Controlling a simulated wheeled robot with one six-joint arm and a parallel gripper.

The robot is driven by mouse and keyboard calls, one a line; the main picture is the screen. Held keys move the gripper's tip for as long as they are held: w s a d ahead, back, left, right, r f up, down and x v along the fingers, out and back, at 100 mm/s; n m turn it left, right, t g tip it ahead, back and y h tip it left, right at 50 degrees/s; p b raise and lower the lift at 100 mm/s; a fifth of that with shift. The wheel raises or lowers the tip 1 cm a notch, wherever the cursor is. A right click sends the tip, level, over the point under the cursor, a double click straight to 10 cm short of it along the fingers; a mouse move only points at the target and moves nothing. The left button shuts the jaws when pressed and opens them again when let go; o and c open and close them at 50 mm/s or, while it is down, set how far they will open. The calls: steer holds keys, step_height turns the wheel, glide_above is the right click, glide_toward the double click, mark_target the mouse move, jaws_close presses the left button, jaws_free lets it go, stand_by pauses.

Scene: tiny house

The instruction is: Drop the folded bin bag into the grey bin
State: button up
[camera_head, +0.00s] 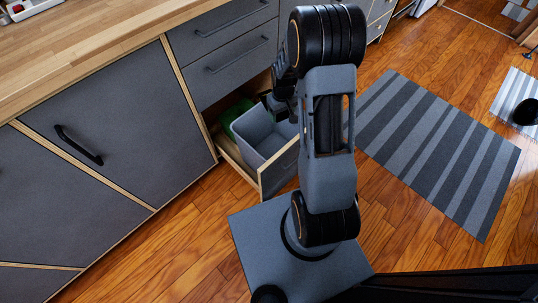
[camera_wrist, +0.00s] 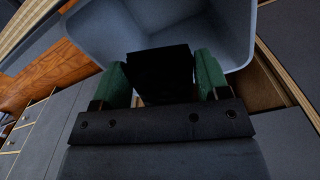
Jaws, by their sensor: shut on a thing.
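The grey bin (camera_head: 254,127) stands in a pulled-out drawer of the counter. In the wrist view the open grey bin (camera_wrist: 235,25) fills the upper part, its inside facing the camera. My gripper (camera_wrist: 160,62) has green fingers and is shut on the black folded bin bag (camera_wrist: 160,78), a dark block between them. The bag shows in front of the bin's opening; how deep it sits is hard to tell. In the head view my gripper (camera_head: 280,105) is over the bin's far right side, partly hidden by my arm, and the bag cannot be made out.
The open drawer (camera_head: 279,171) has a wooden rim. A green container (camera_head: 236,113) stands behind the grey bin in it. Closed grey cabinet fronts (camera_head: 110,125) and a wooden worktop (camera_head: 90,52) lie left. A striped rug (camera_head: 440,150) lies on the clear wooden floor at right.

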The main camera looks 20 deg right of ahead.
step_height(320, 180, down, 10)
steer(key=d+b, duration=0.1)
steer(key=b, duration=0.7)
steer(key=shift+d+b, duration=0.3)
steer(key=shift+d, duration=0.05)
steer(key=o, duration=1)
step_height(320, 180, up, 14)
steer(key=p, duration=0.5)
steer(key=shift+f+p, duration=0.15)
steer(key=shift+p, duration=0.2)
